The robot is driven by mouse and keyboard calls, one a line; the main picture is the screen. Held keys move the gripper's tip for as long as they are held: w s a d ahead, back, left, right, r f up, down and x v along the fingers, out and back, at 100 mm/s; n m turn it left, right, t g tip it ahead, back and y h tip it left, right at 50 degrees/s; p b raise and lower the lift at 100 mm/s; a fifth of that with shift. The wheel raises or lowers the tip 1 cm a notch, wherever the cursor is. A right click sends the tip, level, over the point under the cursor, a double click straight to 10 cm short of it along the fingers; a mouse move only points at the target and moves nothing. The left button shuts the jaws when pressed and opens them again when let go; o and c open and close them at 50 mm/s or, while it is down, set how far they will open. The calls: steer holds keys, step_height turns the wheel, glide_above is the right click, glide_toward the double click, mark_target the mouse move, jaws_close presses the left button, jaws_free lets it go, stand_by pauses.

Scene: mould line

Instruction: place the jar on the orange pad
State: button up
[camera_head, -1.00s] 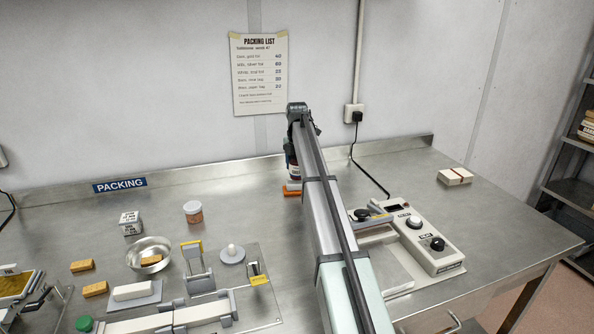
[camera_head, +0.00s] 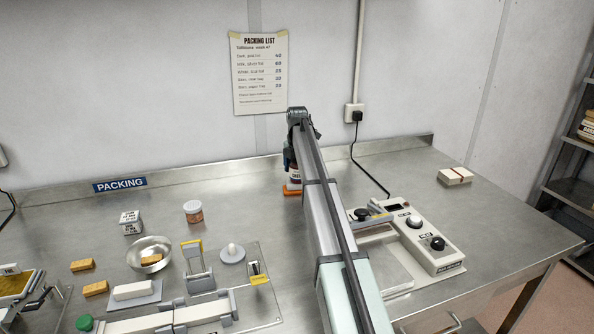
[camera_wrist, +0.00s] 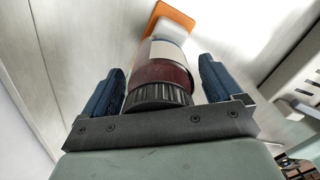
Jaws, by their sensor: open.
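The jar (camera_wrist: 165,75) has a ribbed black cap, a dark red upper part and a white label. In the wrist view it stands between the two blue fingers of my gripper (camera_wrist: 160,73), which are open with a small gap on each side. The orange pad (camera_wrist: 176,13) lies beyond the jar's far end, with a pale part between them. In the head view the jar (camera_head: 294,177) is partly hidden by my arm, over the orange pad (camera_head: 291,193). I cannot tell whether its base touches the pad.
A heat-control unit (camera_head: 427,241) stands right of my arm. A white block (camera_head: 455,176) lies at the back right. The steel bench behind is clear.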

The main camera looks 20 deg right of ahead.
steer(key=shift+r, duration=0.1)
step_height(320, 180, up, 12)
steer(key=shift+r, duration=0.1)
stand_by(0.4)
steer(key=shift+d, duration=0.1)
